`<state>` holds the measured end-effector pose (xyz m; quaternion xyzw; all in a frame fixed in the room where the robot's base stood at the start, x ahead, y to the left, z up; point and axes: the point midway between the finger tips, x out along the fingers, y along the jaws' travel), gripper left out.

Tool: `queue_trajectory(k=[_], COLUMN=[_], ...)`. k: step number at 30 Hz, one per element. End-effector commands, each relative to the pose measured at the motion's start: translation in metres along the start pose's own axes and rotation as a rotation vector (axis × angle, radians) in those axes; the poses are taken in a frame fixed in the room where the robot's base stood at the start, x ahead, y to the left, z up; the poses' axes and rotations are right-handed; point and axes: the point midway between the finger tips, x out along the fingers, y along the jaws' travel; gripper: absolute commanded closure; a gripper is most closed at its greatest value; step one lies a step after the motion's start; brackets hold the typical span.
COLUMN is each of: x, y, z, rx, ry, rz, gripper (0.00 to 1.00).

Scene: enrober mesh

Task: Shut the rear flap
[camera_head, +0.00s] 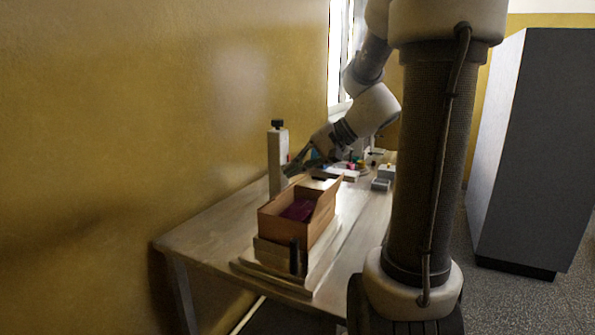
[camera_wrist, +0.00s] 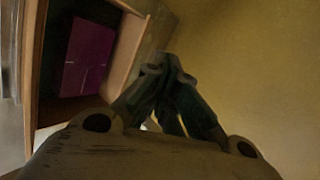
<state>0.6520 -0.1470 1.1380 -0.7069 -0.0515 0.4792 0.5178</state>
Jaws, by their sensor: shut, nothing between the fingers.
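An open cardboard box (camera_head: 268,226) sits on a low fixture on the table, with a purple item (camera_head: 298,209) inside. A flap (camera_head: 327,203) stands up along the box's right side; I cannot tell for sure which flap is the rear one. My gripper (camera_head: 290,169) is beyond the far end of the box, beside a pale post. In the wrist view the fingers (camera_wrist: 167,62) are together and empty, close to a brown box edge (camera_wrist: 126,50); I cannot tell whether they touch. The purple item (camera_wrist: 88,57) also shows there.
The pale post (camera_head: 277,160) with a dark top stands behind the box near the wall. Several small coloured items (camera_head: 356,165) and a grey block (camera_head: 381,184) lie further back on the wooden table (camera_head: 205,238). The front left of the table is clear.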

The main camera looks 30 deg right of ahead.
Motion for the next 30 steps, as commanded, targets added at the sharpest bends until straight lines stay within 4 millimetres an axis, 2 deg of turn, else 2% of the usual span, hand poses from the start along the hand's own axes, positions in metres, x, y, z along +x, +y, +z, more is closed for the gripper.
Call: queue_trajectory(k=[1,3,7,10,13,16,20,26,30], x=[0.017,0.033,0.049,0.044,0.024,-0.003,-0.022,-0.009,0.011], y=[-0.018,-0.037,-0.070,-0.093,-0.106,-0.111,-0.106,-0.093,-0.073], z=[0.006,0.013,0.014,0.001,-0.023,-0.047,-0.057,-0.056,-0.056], rx=[-0.092,-0.254,-0.613,-0.893,-1.079,-1.188,-1.266,-1.280,-1.278], ry=[-0.068,-0.159,-0.309,-0.390,-0.423,-0.438,-0.484,-0.498,-0.499], rz=[0.030,0.095,0.243,0.376,0.498,0.601,0.674,0.667,0.666], gripper=[1.00,1.00,1.00,1.00,1.00,1.00,1.00,1.00,1.00])
